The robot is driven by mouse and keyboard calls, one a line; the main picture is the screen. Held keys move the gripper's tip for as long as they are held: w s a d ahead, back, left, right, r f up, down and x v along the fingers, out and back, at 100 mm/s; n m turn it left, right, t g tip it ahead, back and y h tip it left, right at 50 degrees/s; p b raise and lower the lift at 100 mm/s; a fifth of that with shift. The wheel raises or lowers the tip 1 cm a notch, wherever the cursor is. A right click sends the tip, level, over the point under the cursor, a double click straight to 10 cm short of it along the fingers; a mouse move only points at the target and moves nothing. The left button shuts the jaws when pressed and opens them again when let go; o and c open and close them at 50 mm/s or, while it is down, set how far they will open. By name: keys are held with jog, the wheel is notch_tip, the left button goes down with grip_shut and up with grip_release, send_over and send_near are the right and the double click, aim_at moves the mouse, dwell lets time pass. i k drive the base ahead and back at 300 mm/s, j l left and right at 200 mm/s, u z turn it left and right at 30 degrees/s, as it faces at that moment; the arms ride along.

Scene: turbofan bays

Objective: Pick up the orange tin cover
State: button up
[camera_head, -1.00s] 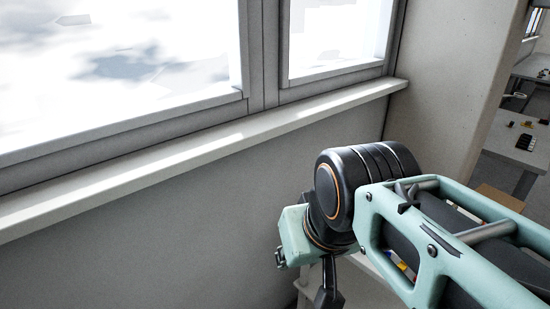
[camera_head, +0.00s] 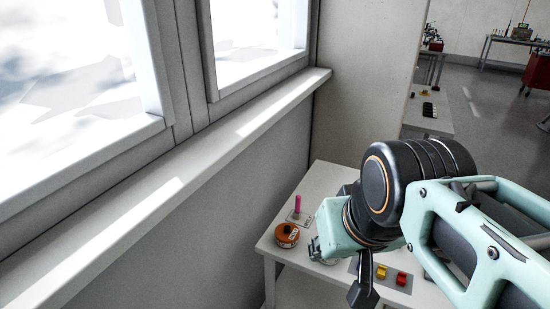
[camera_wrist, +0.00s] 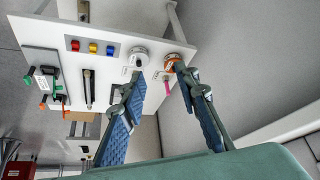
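The orange tin cover (camera_head: 287,234) is a round orange piece with a white label and a dark centre. It lies near the left edge of the white table in the head view. In the wrist view its orange rim (camera_wrist: 172,60) shows just beyond the right fingertip, partly hidden. My gripper (camera_wrist: 162,80) is open and empty, its two fingers well apart in the wrist view. It appears to be above and apart from the table.
A pink upright peg (camera_head: 298,204) stands beside the cover. A pale round tin (camera_wrist: 138,56) is next to it in the wrist view. A wall and window sill (camera_head: 215,133) border the left.

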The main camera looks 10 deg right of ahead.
aim_at(285, 233)
jog(key=i+j+z, duration=0.2)
jog(key=z, duration=0.2)
jog(key=i+j+z, duration=0.2)
jog(key=z, duration=0.15)
jog(key=k+j+z, duration=0.15)
jog(key=j+z, duration=0.15)
jog(key=i+j, duration=0.25)
jog(key=i, duration=0.1)
